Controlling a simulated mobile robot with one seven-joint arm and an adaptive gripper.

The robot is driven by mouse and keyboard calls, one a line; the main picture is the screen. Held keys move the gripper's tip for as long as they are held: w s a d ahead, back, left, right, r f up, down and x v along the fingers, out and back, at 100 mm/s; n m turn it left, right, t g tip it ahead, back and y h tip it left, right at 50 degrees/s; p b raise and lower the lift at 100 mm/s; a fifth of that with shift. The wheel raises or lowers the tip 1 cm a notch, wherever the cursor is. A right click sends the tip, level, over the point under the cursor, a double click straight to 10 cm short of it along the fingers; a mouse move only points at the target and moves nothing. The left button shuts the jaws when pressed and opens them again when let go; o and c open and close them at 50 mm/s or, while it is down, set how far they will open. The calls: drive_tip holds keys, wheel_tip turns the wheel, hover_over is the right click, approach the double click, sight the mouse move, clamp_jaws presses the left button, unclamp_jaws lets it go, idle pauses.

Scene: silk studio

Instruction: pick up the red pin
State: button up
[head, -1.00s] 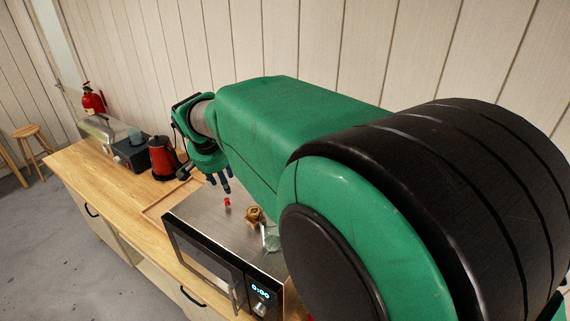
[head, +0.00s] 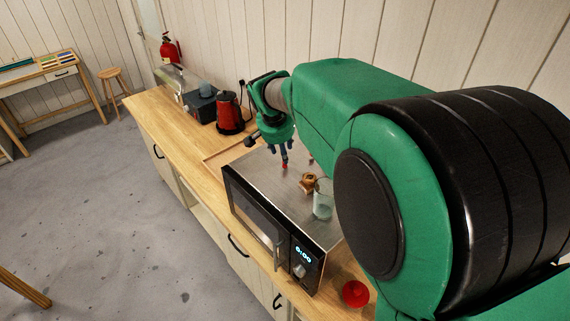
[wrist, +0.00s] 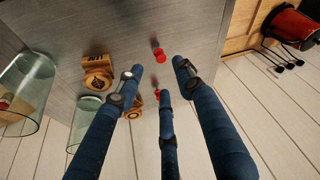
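The small red pin (head: 285,166) is on the steel top of the microwave, right at my fingertips in the head view. In the wrist view a red pin (wrist: 160,54) shows beyond the fingertips, clear of them. A second red spot (wrist: 158,93) shows by the middle fingertip; I cannot tell whether it is another pin or a reflection. My gripper (wrist: 159,78) has three blue fingers, spread apart with nothing held between them. In the head view my gripper (head: 285,157) points down over the microwave top.
A wooden stamp-like piece (head: 308,183) and a clear glass (head: 323,207) stand close by on the microwave (head: 262,217). A red kettle (head: 230,113) is on the counter beyond it. A red round object (head: 355,293) lies near my arm. The plank wall is behind.

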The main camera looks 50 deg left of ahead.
drive_tip(key=shift+x, duration=1.65)
drive_tip(key=shift+f, duration=0.15)
drive_tip(key=shift+p+x, duration=0.55)
drive_tip(key=shift+x, duration=1.9)
drive_tip(key=shift+s+a, duration=0.1)
drive_tip(key=shift+s, duration=0.05)
drive_tip(key=shift+c, duration=0.2)
drive_tip(key=c, duration=0.7)
